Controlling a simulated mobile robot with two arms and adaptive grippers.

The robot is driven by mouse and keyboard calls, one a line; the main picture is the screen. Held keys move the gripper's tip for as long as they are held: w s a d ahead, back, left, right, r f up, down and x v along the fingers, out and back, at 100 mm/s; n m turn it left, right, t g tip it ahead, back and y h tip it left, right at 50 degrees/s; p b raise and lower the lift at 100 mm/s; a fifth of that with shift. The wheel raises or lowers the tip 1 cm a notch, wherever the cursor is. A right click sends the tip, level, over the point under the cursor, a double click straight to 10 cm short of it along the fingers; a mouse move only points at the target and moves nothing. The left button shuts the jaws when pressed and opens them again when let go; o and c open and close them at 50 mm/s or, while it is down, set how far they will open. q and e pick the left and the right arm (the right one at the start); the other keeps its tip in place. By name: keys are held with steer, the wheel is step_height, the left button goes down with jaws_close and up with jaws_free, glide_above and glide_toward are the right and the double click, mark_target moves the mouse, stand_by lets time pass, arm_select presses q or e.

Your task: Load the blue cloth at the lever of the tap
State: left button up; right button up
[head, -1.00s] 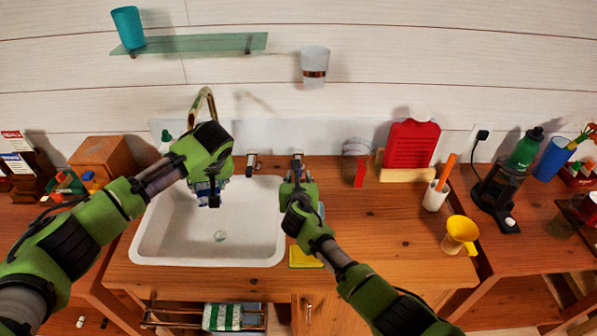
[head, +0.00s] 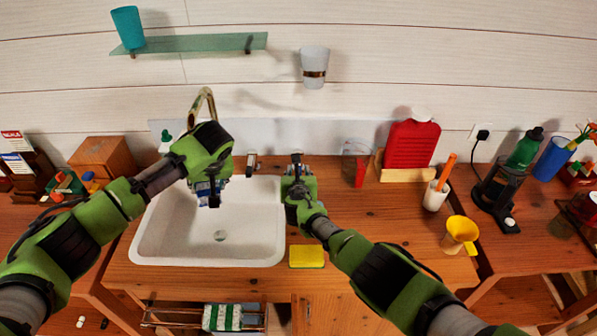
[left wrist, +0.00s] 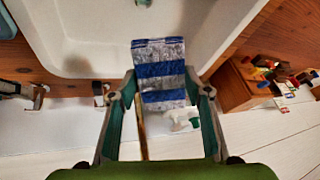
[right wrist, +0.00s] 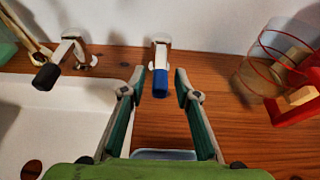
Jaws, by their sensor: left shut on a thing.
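My left gripper (head: 208,190) is over the back left of the white sink (head: 150,235), close to the brass spout (head: 204,100). It is shut on the blue-and-white striped cloth (left wrist: 158,70), which spans the gap between its fingers in the left wrist view. In the right wrist view, a chrome tap lever with a blue tip (right wrist: 160,82) points toward my right gripper (right wrist: 160,92). That gripper is open, with one finger on each side of the blue tip and gaps showing.
A yellow sponge (head: 307,256) lies right of the sink. A clear cup with red (head: 357,165) and a red hot-water bottle (head: 411,145) stand at the back right. The yellow jug (head: 459,236) is farther right. The counter between them is largely clear.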

jaws_close()
steer(key=shift+d, duration=0.1)
steer(key=shift+d+n+y, duration=0.8)
steer(key=shift+n+y, duration=0.2)
steer(key=shift+y, duration=0.1)
jaws_free()
steer(key=shift+r, duration=0.1)
